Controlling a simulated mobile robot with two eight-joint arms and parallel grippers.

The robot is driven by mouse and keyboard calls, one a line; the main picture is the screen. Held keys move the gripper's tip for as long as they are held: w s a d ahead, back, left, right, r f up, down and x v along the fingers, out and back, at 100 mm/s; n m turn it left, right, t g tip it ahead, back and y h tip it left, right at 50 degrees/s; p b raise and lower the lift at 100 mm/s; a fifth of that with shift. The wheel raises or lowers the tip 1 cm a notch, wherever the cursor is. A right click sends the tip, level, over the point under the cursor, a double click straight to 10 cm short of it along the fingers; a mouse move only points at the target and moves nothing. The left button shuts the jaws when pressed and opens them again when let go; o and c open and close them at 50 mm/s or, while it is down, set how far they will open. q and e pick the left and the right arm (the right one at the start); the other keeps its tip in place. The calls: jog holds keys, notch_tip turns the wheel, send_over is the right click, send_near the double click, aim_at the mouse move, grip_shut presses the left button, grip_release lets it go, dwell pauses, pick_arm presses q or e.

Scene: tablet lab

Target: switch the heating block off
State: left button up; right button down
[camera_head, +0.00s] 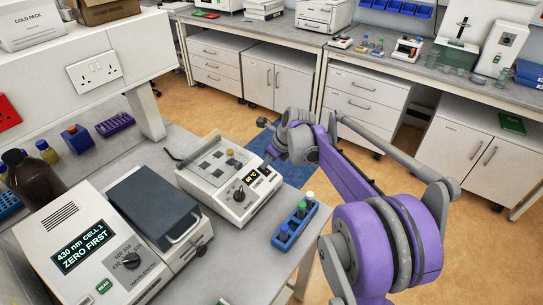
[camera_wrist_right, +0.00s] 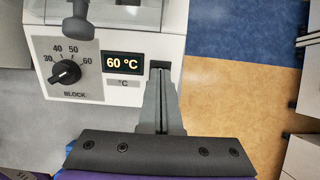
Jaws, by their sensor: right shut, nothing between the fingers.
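The heating block (camera_head: 215,180) is a white instrument on the near bench, with a grey top plate. Its front panel has a lit display (camera_wrist_right: 122,64) reading 60 °C and a black BLOCK dial (camera_wrist_right: 65,72) with marks from 30 to 60. A small dark switch (camera_wrist_right: 160,64) sits right of the display, partly covered by my fingertips. My right gripper (camera_wrist_right: 160,80) is shut and empty, its tips at or just over this switch. I cannot tell whether they touch or how the switch is set. In the head view the right gripper (camera_head: 270,152) is at the block's right front corner. My left gripper is out of view.
A blue rack (camera_head: 296,228) with capped vials stands close to the block's front right. A photometer (camera_head: 90,245) stands at the left. Sockets (camera_head: 97,72) are on the panel behind. The floor right of the bench is free.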

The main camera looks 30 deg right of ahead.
jog(key=shift+w+f, duration=0.1)
jog(key=shift+f, duration=0.15)
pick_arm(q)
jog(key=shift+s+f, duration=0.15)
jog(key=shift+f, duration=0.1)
pick_arm(e)
jog(key=shift+w+a+f, duration=0.1)
jog(key=shift+a+f, duration=0.05)
jog(key=shift+f, duration=0.05)
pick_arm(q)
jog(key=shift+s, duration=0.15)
